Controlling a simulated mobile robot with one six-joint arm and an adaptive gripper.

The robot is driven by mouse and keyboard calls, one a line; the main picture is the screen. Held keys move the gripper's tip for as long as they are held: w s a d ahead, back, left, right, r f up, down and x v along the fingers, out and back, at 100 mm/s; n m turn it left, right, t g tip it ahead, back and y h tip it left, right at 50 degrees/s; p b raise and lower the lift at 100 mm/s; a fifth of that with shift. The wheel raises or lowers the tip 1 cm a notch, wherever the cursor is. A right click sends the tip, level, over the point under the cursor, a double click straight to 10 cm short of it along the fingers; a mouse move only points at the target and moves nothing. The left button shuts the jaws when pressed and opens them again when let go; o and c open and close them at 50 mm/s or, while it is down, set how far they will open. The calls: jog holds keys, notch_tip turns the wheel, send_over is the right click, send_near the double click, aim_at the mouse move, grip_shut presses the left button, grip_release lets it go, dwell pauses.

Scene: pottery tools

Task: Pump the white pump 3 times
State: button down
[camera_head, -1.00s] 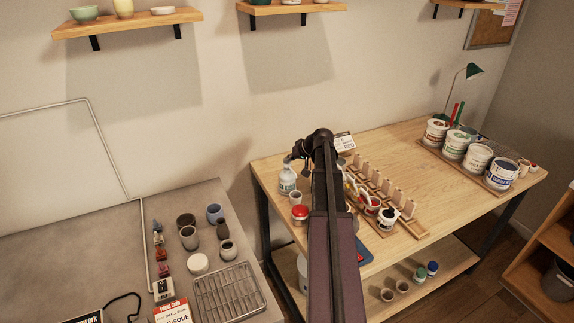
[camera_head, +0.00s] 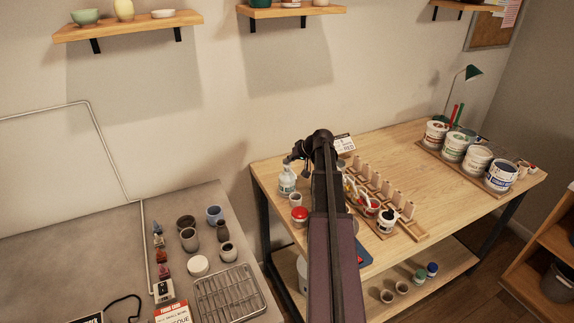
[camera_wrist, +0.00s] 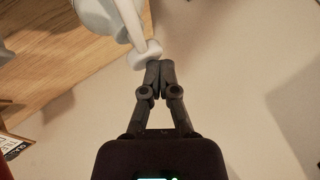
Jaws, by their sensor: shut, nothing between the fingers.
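The white pump (camera_head: 287,182) is a bottle with a pump top, standing upright at the left back of the wooden table. In the wrist view its pale body and stem (camera_wrist: 128,20) come in from the top edge, ending in a rounded white head (camera_wrist: 145,54). My gripper (camera_wrist: 160,66) is shut and empty, with its fingertips right at the edge of that head. I cannot tell whether they touch or press it. In the head view my own arm hides most of the gripper, beside the pump's top.
A small cup (camera_head: 295,200) and a red-lidded jar (camera_head: 299,216) stand in front of the pump. A wooden rack (camera_head: 378,186) and small paint pots (camera_head: 387,222) are to the right. Large glaze buckets (camera_head: 478,159) stand at the table's right end.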

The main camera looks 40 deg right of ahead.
jog(key=shift+r+p, duration=3)
jog(key=shift+r, duration=0.05)
notch_tip(320, 180, up, 3)
jog(key=p, duration=0.3)
jog(key=shift+f, duration=0.1)
jog(key=shift+f+b, duration=0.25)
jog(key=shift+b, duration=0.05)
dwell(0.4)
